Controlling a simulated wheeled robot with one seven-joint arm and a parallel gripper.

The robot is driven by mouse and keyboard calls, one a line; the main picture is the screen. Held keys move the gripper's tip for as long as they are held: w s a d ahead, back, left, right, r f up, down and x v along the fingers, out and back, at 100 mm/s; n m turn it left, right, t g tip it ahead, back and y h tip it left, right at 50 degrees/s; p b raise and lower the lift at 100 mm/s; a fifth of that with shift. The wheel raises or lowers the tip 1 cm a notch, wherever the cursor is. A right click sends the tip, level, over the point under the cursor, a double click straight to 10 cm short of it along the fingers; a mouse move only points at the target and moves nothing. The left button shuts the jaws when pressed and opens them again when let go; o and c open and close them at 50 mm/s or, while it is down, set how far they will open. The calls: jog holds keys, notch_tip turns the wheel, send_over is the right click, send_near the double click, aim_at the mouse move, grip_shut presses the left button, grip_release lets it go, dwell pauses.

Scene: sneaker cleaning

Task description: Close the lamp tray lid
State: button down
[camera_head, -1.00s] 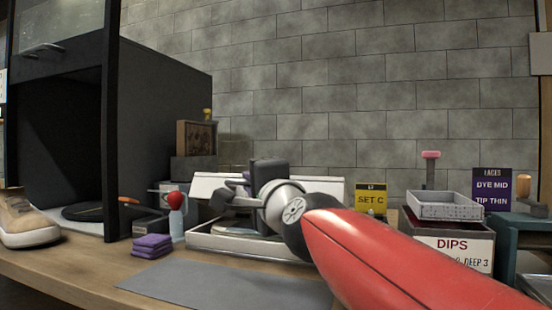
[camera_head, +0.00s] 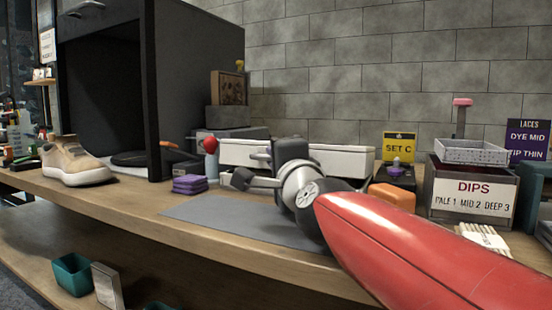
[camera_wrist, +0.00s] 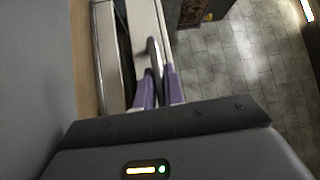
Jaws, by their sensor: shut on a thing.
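The lamp tray (camera_head: 345,170) is a long white box at the back of the bench, partly hidden by my arm. Its rim also shows in the wrist view (camera_wrist: 105,50), with a dark gap beside it. The white lid (camera_wrist: 144,25) lies along that gap, and I cannot tell its exact angle. My gripper (camera_wrist: 158,84) has purple fingers close together around a dark curved handle (camera_wrist: 152,55) at the lid.
A grey mat (camera_head: 240,222) lies in front of the tray. Purple cloths (camera_head: 189,185) and a red-topped bottle (camera_head: 211,160) stand left of it. An orange block (camera_head: 392,195) and the DIPS box (camera_head: 472,195) are to the right. A dark cabinet (camera_head: 195,75) rises at left.

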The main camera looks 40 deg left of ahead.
jog(key=shift+w+f, duration=0.1)
jog(key=shift+w, duration=0.05)
jog(key=c, duration=1.8)
grip_release()
jog(key=shift+o, duration=0.2)
jog(key=b+v, duration=0.4)
jog(key=v, duration=0.1)
jog(key=shift+s+d+f, duration=0.15)
jog(key=shift+s+d, duration=0.05)
jog(key=shift+s, duration=0.25)
jog(key=shift+s+d+p, duration=0.3)
jog(key=shift+d+p, duration=0.15)
jog(key=shift+d, duration=0.45)
